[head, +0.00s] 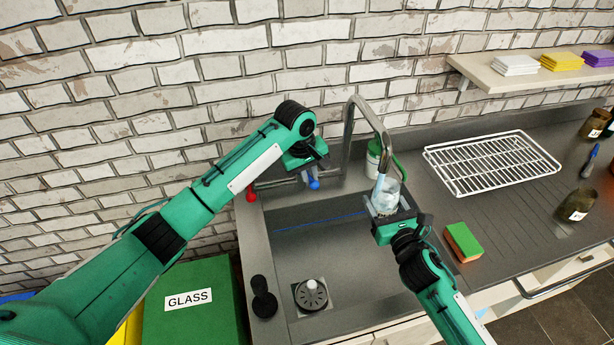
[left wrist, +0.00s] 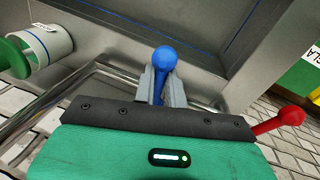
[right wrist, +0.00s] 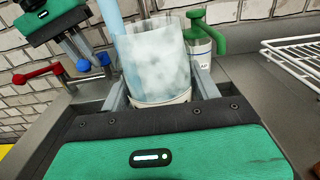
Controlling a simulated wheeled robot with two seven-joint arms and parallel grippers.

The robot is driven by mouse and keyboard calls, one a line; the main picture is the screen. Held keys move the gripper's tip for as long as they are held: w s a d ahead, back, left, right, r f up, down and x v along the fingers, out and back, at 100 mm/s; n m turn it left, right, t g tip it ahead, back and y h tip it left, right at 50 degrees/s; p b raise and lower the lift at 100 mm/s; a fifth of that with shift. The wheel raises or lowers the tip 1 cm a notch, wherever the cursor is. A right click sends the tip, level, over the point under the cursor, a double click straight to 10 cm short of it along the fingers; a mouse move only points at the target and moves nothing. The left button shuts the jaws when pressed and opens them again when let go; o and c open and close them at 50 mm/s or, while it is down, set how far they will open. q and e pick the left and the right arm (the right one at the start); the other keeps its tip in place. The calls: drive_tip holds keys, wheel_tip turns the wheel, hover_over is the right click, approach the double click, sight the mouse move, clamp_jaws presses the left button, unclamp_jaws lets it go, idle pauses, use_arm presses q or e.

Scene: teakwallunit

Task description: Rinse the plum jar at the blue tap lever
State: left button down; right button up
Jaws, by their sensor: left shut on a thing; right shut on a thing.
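My left gripper (head: 311,176) is shut on the blue tap lever (head: 314,184) at the back of the sink. In the left wrist view the lever's round blue knob (left wrist: 164,58) shows between the fingers. My right gripper (head: 388,212) is shut around a clear, cloudy glass jar (head: 387,194), held upright under the tap spout (head: 376,132) at the sink's right side. A pale blue stream of water runs from the spout to the jar. In the right wrist view the jar (right wrist: 158,65) has a whitish, milky look; no plum label is readable.
A red lever (head: 251,193) is left of the blue one. A green-topped pump bottle (head: 374,158) stands behind the jar. A sponge (head: 463,242), wire rack (head: 490,163) and dark jars (head: 577,205) are on the right counter. The sink basin (head: 350,260) is clear around its drain (head: 311,295).

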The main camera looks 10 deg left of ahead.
use_arm(q)
drive_tip(key=c, duration=1.5)
unclamp_jaws()
drive_tip(key=shift+o, duration=0.2)
drive_tip(key=shift+r, duration=0.15)
wheel_tip(320, 180, up, 12)
drive_tip(key=s+a, duration=0.1)
drive_tip(key=a, duration=0.1)
drive_tip(key=shift+f, duration=0.2)
